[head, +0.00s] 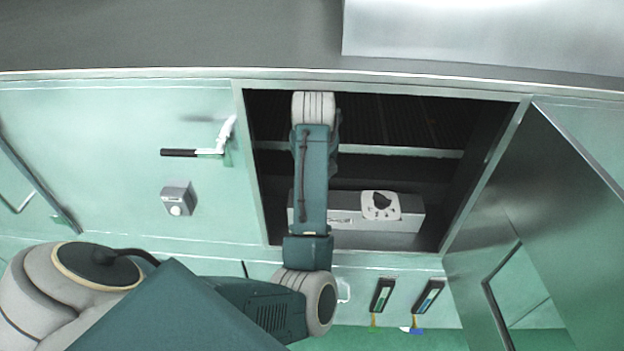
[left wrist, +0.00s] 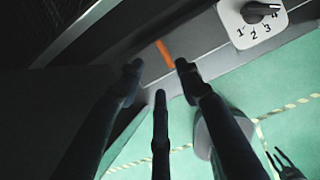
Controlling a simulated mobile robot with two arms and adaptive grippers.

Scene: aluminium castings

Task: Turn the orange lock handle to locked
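The orange lock handle (left wrist: 165,53) shows in the left wrist view as a short, slightly tilted orange bar on a grey face. My left gripper (left wrist: 158,76) is open there, its dark fingers spread and pointing at the handle. The bar lies just beyond and between the fingertips; I cannot tell whether they touch it. In the head view my left arm rises across the dark opening; its gripper and the orange handle do not show there.
An open metal door (head: 560,165) stands right. A black-gripped lever (head: 180,153) and grey box (head: 178,198) are left.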

